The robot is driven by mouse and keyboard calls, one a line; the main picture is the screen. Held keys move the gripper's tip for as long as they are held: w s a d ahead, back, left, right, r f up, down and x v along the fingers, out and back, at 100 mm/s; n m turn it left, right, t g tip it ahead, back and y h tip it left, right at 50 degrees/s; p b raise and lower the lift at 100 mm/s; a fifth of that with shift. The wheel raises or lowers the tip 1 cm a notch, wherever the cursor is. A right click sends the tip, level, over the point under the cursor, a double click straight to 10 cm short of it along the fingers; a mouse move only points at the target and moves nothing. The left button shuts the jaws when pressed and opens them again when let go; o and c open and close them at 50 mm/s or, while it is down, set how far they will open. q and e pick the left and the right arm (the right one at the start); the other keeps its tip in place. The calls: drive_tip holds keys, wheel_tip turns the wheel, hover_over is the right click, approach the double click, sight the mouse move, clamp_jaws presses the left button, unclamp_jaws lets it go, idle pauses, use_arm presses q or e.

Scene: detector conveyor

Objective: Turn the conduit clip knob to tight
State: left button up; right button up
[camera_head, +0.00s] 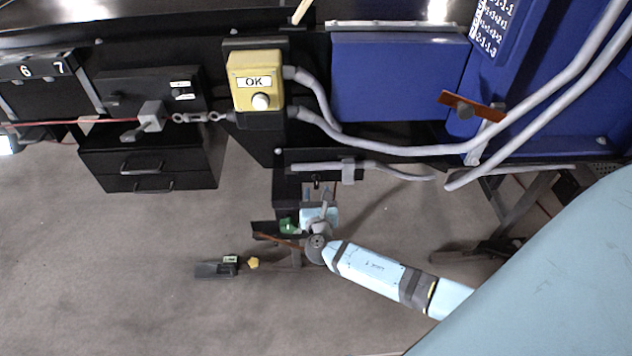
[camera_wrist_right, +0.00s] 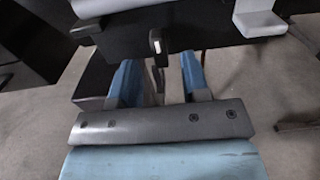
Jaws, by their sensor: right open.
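A short grey conduit (camera_head: 318,167) runs along a dark bracket under the bench, with a light grey clip (camera_head: 348,171) around it. The clip also shows at the top right of the right wrist view (camera_wrist_right: 260,20). A small dark knob with a pale front (camera_wrist_right: 156,42) sticks out of the black block below the conduit; I take it for the clip knob. My right gripper (camera_head: 319,190) is just below that block, its blue fingers open (camera_wrist_right: 158,72). In the wrist view the knob lies ahead, between the finger lines; contact cannot be told. My left gripper is not in view.
A yellow OK box (camera_head: 256,80) with a pale button hangs above left. An orange bar (camera_head: 472,106) sits near thick grey conduits (camera_head: 400,150) at right. Black drawers (camera_head: 150,168) are at left. A small dark device (camera_head: 214,269) is lower left. Grey floor lies below.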

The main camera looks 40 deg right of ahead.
sight(316, 185)
drive_tip(key=shift+x, duration=2.3)
clamp_jaws()
